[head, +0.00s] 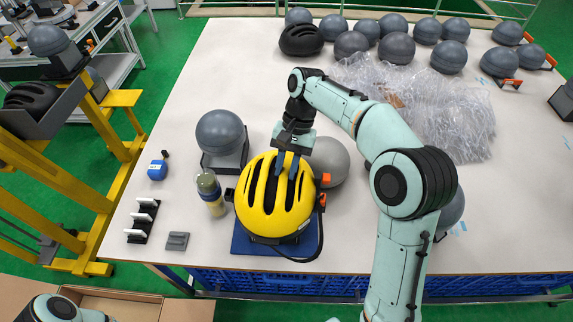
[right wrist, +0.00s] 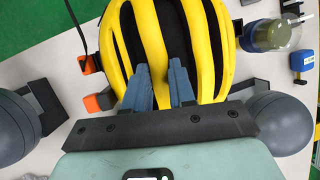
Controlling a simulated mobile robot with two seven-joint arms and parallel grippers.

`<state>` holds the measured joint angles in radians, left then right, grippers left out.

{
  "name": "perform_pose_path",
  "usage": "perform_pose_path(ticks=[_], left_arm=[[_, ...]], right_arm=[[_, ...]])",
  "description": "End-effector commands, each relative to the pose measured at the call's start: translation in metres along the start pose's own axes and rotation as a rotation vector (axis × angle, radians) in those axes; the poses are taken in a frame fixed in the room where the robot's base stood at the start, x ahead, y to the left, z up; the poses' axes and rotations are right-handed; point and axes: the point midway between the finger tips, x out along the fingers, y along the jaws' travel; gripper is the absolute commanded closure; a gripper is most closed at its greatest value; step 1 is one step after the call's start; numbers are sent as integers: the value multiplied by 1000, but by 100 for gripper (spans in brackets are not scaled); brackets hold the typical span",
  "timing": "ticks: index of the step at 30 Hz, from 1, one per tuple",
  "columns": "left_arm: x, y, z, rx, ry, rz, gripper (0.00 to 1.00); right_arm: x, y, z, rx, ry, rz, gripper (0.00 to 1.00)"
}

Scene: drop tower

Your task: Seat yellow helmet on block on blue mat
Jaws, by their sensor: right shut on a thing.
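The yellow helmet (head: 262,212) is above the blue mat (head: 243,243) near the table's front edge, with black vents and a dark strap hanging over the mat. My right gripper (head: 287,170) is shut on the helmet's shell near its back edge. The helmet (right wrist: 200,45) also shows in the right wrist view, with both blue fingers of the gripper (right wrist: 160,85) at its vents. The block on the mat is hidden under the helmet, so I cannot tell whether the helmet touches it. My left gripper is out of view.
A grey ball on a stand (head: 220,132) and a bottle (head: 210,190) stand left of the helmet. Another grey ball (head: 328,160) is close on its right. A blue box (head: 157,170) and a black rack (head: 142,220) lie further left. Clear plastic wrap (head: 440,105) lies at the right.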

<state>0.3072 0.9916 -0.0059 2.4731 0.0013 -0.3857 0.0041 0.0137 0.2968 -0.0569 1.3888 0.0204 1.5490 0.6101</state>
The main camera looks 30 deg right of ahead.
Motion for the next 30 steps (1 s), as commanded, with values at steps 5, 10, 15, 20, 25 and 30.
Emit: perform_pose_path(ticks=[5, 10, 15, 20, 25, 30], left_arm=[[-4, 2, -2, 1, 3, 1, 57], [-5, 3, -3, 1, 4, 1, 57], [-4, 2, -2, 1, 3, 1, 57], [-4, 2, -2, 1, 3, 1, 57], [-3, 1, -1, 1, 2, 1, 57], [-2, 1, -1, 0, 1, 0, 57]], right_arm=[[-1, -3, 1, -1, 1, -2, 100], [-1, -3, 1, -1, 1, -2, 100], [0, -3, 1, -1, 1, -1, 100], [2, -2, 1, -1, 0, -1, 100], [5, -2, -1, 0, 0, -1, 100], [8, -1, -2, 0, 0, -1, 100]])
